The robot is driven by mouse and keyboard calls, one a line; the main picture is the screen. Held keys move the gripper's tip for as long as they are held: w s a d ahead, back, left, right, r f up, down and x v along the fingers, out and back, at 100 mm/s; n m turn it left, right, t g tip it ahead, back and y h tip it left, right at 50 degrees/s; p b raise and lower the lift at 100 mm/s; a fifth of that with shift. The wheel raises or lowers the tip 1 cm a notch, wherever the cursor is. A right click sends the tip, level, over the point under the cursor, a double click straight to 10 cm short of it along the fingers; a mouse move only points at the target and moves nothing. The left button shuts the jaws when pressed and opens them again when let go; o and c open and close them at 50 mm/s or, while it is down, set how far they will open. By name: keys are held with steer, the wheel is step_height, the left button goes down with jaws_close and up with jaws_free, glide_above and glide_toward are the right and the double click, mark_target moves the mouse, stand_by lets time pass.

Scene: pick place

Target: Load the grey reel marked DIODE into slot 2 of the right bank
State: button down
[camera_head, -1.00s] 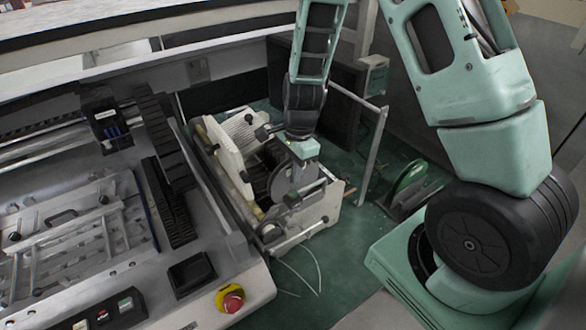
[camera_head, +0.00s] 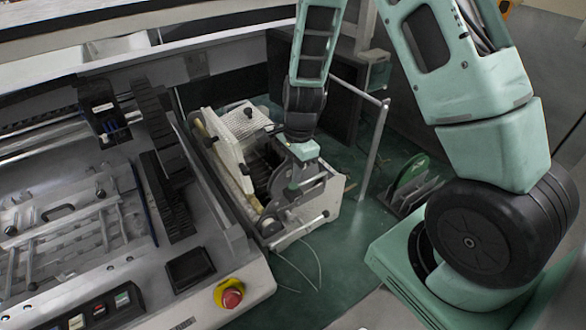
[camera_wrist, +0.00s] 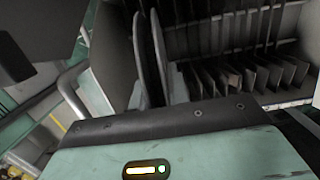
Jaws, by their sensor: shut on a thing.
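My gripper (camera_head: 297,168) hangs over the front right of the white feeder unit (camera_head: 328,196). It is shut on the grey reel (camera_head: 281,182), which stands upright at the unit's open front side. In the wrist view, the reel (camera_wrist: 152,55) shows as thin dark discs seen nearly edge-on. To its right there is a row of dark slot dividers (camera_wrist: 235,78). The reel's label is not readable, and my gripper hides part of it. I cannot tell whether the reel touches a slot.
A machine with a red stop button (camera_head: 231,296) stands to the left. A green reel (camera_head: 412,172) stands in a rack on the right. A metal rail post (camera_head: 374,150) rises behind the unit. Loose pale tape lies on the green floor (camera_head: 300,275).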

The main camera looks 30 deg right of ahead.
steer(key=shift+f+b, duration=0.3)
steer(key=shift+f, duration=0.3)
steer(key=shift+f+b, duration=0.3)
steer(key=shift+f, duration=0.1)
steer(key=shift+f+b, duration=0.8)
steer(key=shift+f, duration=0.25)
steer(key=shift+f, duration=0.1)
steer(key=shift+f+b, duration=0.6)
steer(key=shift+f, duration=0.15)
steer(key=shift+f, duration=0.1)
steer(key=c, duration=0.9)
jaws_free()
steer(key=shift+c, duration=0.2)
